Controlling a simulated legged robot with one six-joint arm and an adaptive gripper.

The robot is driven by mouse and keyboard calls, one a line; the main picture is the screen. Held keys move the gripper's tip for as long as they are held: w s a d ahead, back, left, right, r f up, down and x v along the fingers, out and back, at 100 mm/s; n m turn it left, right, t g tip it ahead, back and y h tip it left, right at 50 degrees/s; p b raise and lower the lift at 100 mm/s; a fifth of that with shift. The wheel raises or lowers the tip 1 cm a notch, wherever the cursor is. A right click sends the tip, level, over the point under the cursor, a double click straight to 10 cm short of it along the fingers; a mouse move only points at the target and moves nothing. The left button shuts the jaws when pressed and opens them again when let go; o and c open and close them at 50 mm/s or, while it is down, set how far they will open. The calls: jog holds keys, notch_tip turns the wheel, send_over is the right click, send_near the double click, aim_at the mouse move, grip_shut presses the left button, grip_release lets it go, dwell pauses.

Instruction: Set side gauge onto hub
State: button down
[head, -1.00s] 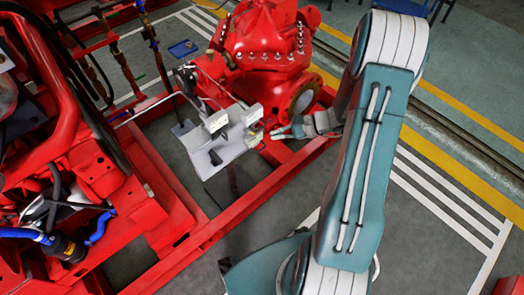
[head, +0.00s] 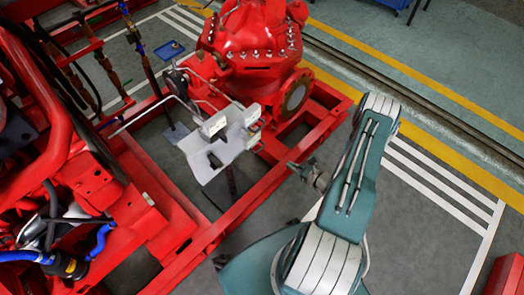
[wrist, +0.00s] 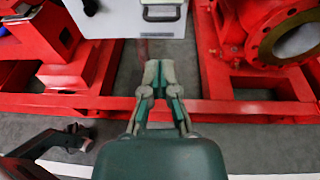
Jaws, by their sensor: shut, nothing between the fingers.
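My gripper (head: 298,170) is to the right of the grey panel (head: 238,140) and apart from it. In the wrist view its fingers (wrist: 158,68) are together and hold nothing. The panel, which also shows in the wrist view (wrist: 120,27), stands on a dark post inside the red frame. Small pale boxes (head: 215,124) and dark parts (head: 215,160) are on the panel. A framed part (wrist: 162,11) and a small dark part (wrist: 90,7) show at the wrist view's top edge. I cannot tell which part is the side gauge or the hub.
The red frame rail (wrist: 215,108) crosses beneath my gripper in the wrist view. A red pump casing (head: 258,35) with a round flange (head: 295,92) is behind the panel. Red engine parts (head: 90,185) fill the left. Marked floor lies open at right.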

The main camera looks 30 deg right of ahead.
jog(key=shift+s+d+f+m, duration=0.1)
jog(key=shift+s+f+m, duration=0.15)
jog(key=shift+f, duration=0.35)
jog(key=shift+w, duration=0.15)
send_near(256, 143)
jog(key=w+a+f, duration=0.2)
jog(key=w, duration=0.1)
jog(key=shift+w+a, duration=0.1)
jog(key=shift+w, duration=0.05)
jog(key=x, duration=0.2)
jog(key=r+x, duration=0.1)
jog(key=x, duration=0.2)
jog(key=shift+w, duration=0.15)
jog(key=shift+d+r, duration=0.1)
jog(key=shift+d, duration=0.1)
